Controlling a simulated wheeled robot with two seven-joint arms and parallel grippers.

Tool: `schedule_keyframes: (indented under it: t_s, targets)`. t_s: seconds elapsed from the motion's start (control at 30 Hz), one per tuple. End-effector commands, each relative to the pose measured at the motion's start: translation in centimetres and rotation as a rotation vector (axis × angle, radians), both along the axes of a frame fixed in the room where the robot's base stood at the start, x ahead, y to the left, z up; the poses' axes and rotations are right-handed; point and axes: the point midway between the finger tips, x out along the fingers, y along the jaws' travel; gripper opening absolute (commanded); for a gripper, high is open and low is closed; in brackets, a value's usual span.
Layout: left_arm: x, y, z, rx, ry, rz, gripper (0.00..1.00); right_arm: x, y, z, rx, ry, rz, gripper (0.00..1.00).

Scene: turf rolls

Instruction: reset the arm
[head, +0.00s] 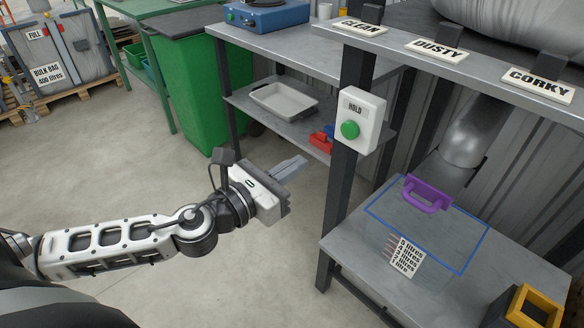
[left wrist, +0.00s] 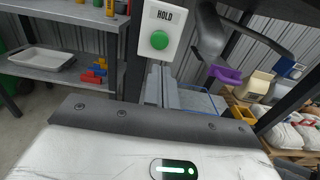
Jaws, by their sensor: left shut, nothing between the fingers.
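My left gripper (head: 290,168) reaches in from the left in the head view. Its fingers are together and hold nothing. It is in the air over the floor, left of the dark post and apart from the benches. In the left wrist view its fingers (left wrist: 166,88) point toward the lower table, below the green HOLD button (left wrist: 159,40). The same HOLD button (head: 349,130) is on the post in the head view. My right gripper shows in neither view.
A lower grey table (head: 350,245) with a blue outline and a purple handle (head: 428,192) stands at right. A shelf (head: 240,97) holds a white tray (head: 283,98) and red and blue blocks. A green bin (head: 200,90) stands behind. Floor around my left arm is clear.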

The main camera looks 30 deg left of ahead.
Motion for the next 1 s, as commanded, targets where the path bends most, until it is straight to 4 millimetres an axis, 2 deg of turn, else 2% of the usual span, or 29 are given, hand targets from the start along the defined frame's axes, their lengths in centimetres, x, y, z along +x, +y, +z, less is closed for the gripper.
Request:
schedule_keyframes:
  t_s: [0.4, 0.47, 0.53, 0.57, 0.67, 0.8, 0.9, 1.0]
  targets:
    - [0.0, 0.0, -0.1, -0.002, 0.003, 0.001, 0.00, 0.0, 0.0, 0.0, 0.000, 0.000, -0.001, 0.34]
    - [-0.1, 0.0, -0.4, -0.043, 0.024, 0.007, 0.00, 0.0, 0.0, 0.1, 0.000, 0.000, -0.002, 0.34]
    - [-0.4, -0.2, -1.5, -0.183, 0.097, 0.030, 0.00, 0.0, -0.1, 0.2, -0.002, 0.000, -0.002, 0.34]
    - [-0.7, -0.3, -2.2, -0.281, 0.147, 0.047, 0.00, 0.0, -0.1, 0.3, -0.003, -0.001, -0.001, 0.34]
    - [-2.2, -1.1, -5.8, -0.761, 0.373, 0.149, 0.00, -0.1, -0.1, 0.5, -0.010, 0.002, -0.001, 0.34]
    - [-6.0, -3.3, -11.3, -1.613, 0.695, 0.394, 0.00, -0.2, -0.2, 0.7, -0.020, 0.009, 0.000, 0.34]
    - [-8.8, -5.2, -14.1, -2.170, 0.832, 0.595, 0.00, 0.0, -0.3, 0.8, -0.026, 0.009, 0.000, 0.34]
    - [-11.0, -6.8, -15.8, -2.603, 0.882, 0.772, 0.00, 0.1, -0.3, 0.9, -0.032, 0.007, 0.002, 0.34]
